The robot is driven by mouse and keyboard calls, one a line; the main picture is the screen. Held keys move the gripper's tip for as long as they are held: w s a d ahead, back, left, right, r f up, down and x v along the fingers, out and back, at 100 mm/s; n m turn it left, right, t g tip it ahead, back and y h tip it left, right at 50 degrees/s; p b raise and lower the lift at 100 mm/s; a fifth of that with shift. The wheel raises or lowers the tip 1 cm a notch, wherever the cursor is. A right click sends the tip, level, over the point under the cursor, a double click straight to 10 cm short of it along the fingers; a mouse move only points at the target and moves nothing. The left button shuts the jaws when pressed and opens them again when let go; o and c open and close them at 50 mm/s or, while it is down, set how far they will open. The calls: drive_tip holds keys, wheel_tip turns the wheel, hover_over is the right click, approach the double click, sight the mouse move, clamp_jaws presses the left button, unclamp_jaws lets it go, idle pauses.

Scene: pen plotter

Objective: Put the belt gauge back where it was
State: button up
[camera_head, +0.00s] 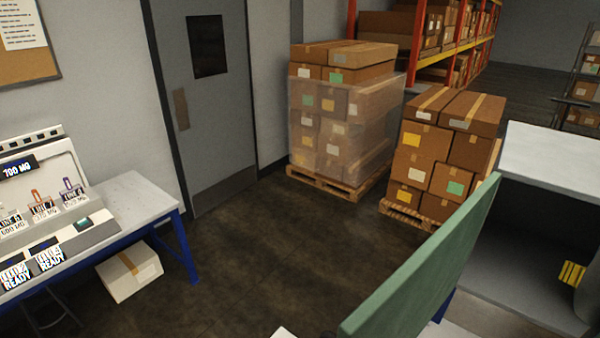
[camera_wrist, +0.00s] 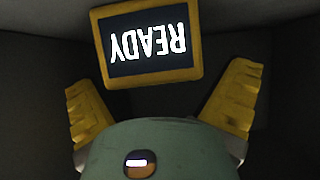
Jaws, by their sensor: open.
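My gripper (camera_wrist: 162,76) shows in the wrist view with its two ridged yellow fingers spread wide apart. A small dark screen (camera_wrist: 148,42) in a yellow frame, with READY upside down on it, lies ahead between the fingertips. I cannot tell if this is the belt gauge. A rounded green body (camera_wrist: 160,152) with a small orange-rimmed light fills the bottom middle, between the finger bases; it may be part of my gripper. In the head view a yellow ridged piece (camera_head: 572,273) shows at the right edge, inside a grey bay. No belt gauge can be made out for certain.
A blue-legged table (camera_head: 135,195) at left bears a sloped console (camera_head: 45,195) with several labelled slots and READY displays. A box (camera_head: 130,270) lies under it. A green panel (camera_head: 420,262) stands before the grey bay (camera_head: 505,270). Loaded pallets stand behind; the middle floor is clear.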

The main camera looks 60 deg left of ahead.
drive_tip(key=shift+s+d+r+b, duration=0.15)
drive_tip(key=shift+s+d+b, duration=0.05)
drive_tip(key=shift+s+b, duration=0.35)
drive_tip(key=p+v, duration=0.7)
drive_tip(key=v, duration=0.3)
drive_tip(key=shift+s+r, duration=0.25)
drive_tip(key=shift+r, duration=0.05)
drive_tip(key=shift+d, duration=0.1)
